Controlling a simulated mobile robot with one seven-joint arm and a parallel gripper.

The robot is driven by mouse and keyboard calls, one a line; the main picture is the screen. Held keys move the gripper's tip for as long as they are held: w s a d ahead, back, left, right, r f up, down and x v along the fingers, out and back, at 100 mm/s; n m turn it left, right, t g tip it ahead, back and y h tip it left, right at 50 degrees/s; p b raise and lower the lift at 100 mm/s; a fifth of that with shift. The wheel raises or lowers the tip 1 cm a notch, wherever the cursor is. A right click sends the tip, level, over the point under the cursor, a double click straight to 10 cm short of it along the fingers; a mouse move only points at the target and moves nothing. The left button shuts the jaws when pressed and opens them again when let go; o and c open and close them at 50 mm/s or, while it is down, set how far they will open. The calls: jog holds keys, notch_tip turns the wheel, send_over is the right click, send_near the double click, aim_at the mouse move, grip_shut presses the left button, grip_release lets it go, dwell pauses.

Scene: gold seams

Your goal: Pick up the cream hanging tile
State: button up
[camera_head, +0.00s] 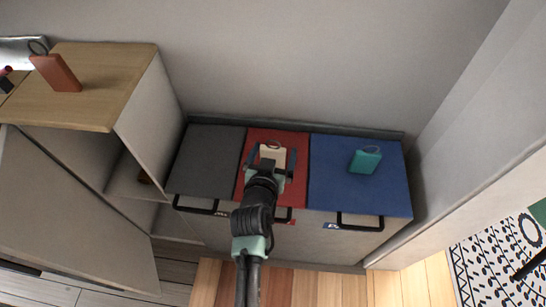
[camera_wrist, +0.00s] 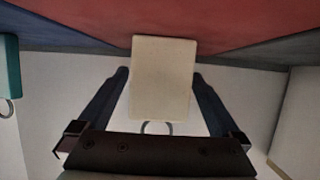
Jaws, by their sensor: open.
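In the wrist view the cream tile (camera_wrist: 162,78) shows between the two dark fingers of my gripper (camera_wrist: 162,75), with a visible gap on both sides. Its ring is near the gripper's palm. My gripper is open and holds nothing. Whether the fingertips reach down to the tile's level I cannot tell.
The dark grey lid (camera_head: 205,160) on the left is bare. A reddish-brown tile (camera_head: 57,72) stands on the wooden cabinet top (camera_head: 105,80). A wall rises behind the lids.

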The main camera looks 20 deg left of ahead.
jog(key=shift+x, duration=1)
jog(key=c, duration=1.4)
notch_tip(320, 180, up, 10)
jog(key=p, duration=0.3)
